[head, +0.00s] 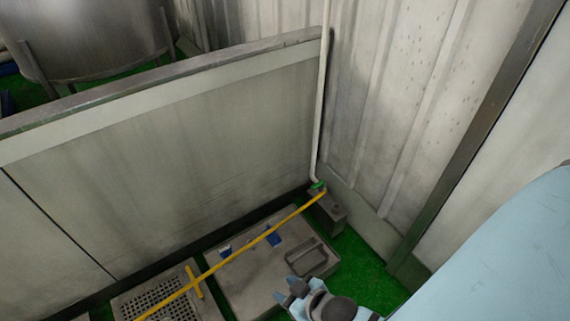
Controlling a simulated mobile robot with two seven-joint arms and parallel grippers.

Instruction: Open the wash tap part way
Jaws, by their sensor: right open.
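A white pipe (321,110) runs down the wall corner to a small green fitting (317,185) at its lower end, which may be the wash tap; its handle is too small to make out. A long yellow bar (245,247) slants from beside this fitting toward the lower left, with a short yellow crosspiece (194,281) on it. My right gripper (289,290) is open and empty at the bottom centre. It is below and apart from the green fitting, in front of the grey basin. My left gripper is not in view.
A grey basin unit (240,285) with blue items (273,238) stands beside a perforated grate (160,298). A small grey box (328,210) is by the corner. A tall partition (170,155) and ribbed wall (390,90) close off the corner. Green floor (352,262) shows at right.

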